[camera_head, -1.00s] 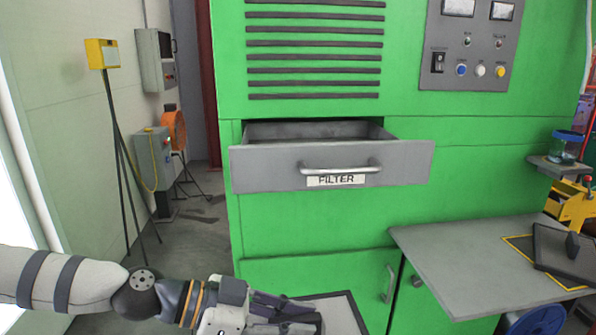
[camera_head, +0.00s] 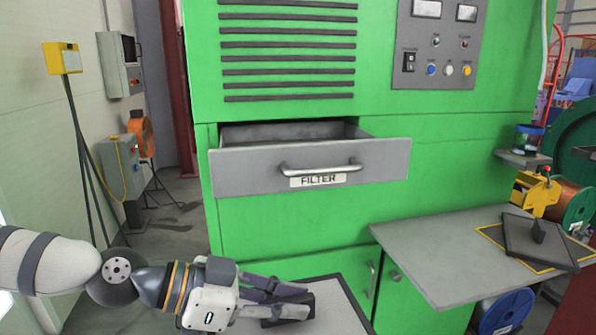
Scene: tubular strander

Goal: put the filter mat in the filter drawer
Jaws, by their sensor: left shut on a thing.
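The filter drawer (camera_head: 240,175) is a grey drawer labelled FILTER, with a bar handle, pulled partly out of the green cabinet. The part of its inside that shows looks empty. My left gripper (camera_head: 308,301) is below the drawer front, shut on a dark grip block on a flat, pale grey panel with a dark rim, which I take for the filter mat (camera_head: 338,296). The mat's lower part is cut off by the picture's edge. It is apart from the drawer. My right gripper is not in view.
A grey side table (camera_head: 440,265) juts out at the right. A dark plate with a knob (camera_head: 522,246) lies there over a yellow outline. A small shelf with a jar (camera_head: 528,139) is above it. A tripod with a yellow box (camera_head: 62,58) stands at the left.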

